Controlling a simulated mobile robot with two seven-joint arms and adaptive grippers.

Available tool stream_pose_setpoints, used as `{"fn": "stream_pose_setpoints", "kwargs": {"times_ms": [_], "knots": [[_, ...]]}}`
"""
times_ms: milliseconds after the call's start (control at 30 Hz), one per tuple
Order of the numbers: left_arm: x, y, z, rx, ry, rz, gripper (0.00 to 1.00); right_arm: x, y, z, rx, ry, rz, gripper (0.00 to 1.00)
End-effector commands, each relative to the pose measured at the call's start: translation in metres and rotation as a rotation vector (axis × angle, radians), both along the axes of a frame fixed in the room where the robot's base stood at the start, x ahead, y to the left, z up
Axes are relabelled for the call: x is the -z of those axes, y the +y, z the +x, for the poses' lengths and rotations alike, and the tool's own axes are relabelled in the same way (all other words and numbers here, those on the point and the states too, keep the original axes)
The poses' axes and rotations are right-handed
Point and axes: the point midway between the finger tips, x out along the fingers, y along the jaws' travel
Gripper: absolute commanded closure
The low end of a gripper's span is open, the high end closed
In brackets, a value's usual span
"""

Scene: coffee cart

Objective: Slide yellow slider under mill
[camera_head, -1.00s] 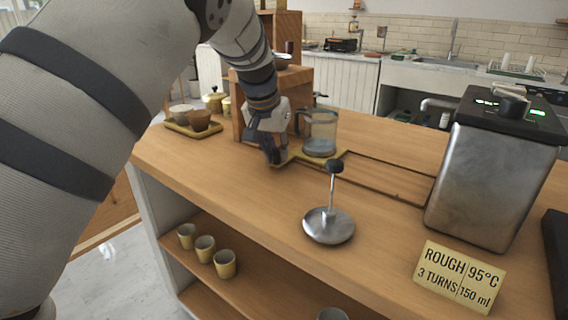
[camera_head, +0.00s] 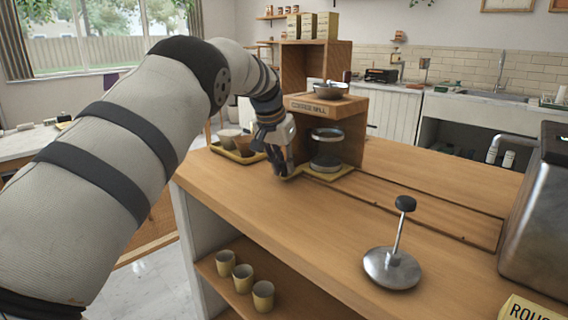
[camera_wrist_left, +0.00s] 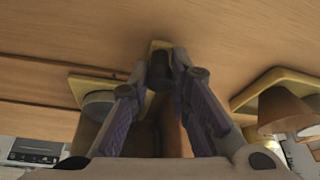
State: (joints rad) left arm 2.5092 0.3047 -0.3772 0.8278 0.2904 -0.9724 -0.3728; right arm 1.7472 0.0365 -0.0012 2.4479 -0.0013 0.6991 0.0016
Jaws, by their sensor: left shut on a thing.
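The yellow slider (camera_head: 340,175) lies on the counter at the front of the wooden coffee mill (camera_head: 318,106), at the left end of a grooved track. A glass jar (camera_head: 327,160) stands upright on it, inside or just in front of the mill's opening; I cannot tell exactly how deep. My left gripper (camera_head: 284,172) is low over the counter at the slider's left end. In the left wrist view my left gripper (camera_wrist_left: 164,72) is shut on the slider's dark knob (camera_wrist_left: 159,70); part of the yellow slider (camera_wrist_left: 92,78) shows to the left. My right gripper is not in view.
A tray (camera_head: 240,156) with bowls stands left of the mill, close behind my left gripper. A metal tamper (camera_head: 392,267) stands at the front right. A metal machine (camera_head: 540,215) is at the far right. The track (camera_head: 430,200) right of the slider is clear.

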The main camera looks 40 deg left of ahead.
Motion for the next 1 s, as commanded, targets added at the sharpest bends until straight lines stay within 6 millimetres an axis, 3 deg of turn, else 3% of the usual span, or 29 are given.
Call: {"fn": "stream_pose_setpoints", "kwargs": {"times_ms": [300,333,400,733,1000], "knots": [[0.001,0.005,-0.001,-0.005,0.000,0.012,1.00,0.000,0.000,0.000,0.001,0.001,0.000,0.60],[0.001,0.006,-0.001,-0.005,0.000,0.012,0.76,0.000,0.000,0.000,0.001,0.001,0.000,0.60],[0.001,0.005,-0.001,-0.005,-0.001,0.011,0.62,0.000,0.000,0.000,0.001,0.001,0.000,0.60],[-0.005,0.003,-0.002,-0.002,-0.003,0.007,0.62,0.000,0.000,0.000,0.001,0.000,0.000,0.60],[-0.066,-0.001,-0.026,-0.003,-0.006,0.009,0.62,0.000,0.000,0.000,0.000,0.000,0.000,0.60]]}}
